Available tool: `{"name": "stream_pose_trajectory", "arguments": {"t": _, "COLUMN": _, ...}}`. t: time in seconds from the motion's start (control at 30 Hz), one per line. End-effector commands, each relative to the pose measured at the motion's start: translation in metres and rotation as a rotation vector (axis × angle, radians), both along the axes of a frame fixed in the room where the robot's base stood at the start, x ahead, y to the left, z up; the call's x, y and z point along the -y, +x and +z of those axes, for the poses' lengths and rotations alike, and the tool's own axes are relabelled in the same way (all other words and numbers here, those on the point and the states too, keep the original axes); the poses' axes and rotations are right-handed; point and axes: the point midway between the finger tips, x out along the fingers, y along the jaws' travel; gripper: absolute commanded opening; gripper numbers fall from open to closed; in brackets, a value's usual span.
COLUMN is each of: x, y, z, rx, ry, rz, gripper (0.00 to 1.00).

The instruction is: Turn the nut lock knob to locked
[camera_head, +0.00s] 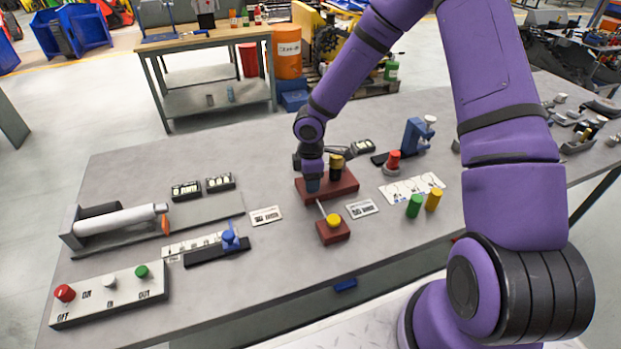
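My arm reaches down from the right, and my gripper (312,178) is at the left part of a dark red block (345,187) on the grey bench. A bluish piece shows right under the gripper's end; I cannot tell whether it is a fingertip or a knob. A dark post with a yellow top (336,165) stands on the same block, just right of the gripper. A smaller red block (333,233) in front carries a yellow knob (333,220) and a thin rod. I cannot tell which part is the nut lock knob, and the label cards are too small to read.
Left on the bench (140,185) are a white cylinder in a holder (115,219), a button panel (108,295) and a blue-knobbed slider (230,239). Right are green (414,206) and yellow (433,200) cylinders, a red knob (393,160) and a blue clamp (413,136).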

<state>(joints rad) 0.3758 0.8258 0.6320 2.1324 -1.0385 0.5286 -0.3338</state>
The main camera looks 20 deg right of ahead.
Motion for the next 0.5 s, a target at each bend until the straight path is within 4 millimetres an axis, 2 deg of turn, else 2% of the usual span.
{"name": "stream_pose_trajectory", "arguments": {"t": 0.17, "x": 0.000, "y": 0.000, "z": 0.002, "rx": 0.000, "ry": 0.000, "rz": -0.001, "gripper": 0.57}}
{"name": "stream_pose_trajectory", "arguments": {"t": 0.27, "x": 0.000, "y": 0.000, "z": 0.010, "rx": 0.001, "ry": 0.000, "rz": -0.002, "gripper": 0.57}}
{"name": "stream_pose_trajectory", "arguments": {"t": 0.5, "x": 0.001, "y": 0.001, "z": 0.052, "rx": 0.004, "ry": -0.001, "rz": -0.002, "gripper": 0.57}}
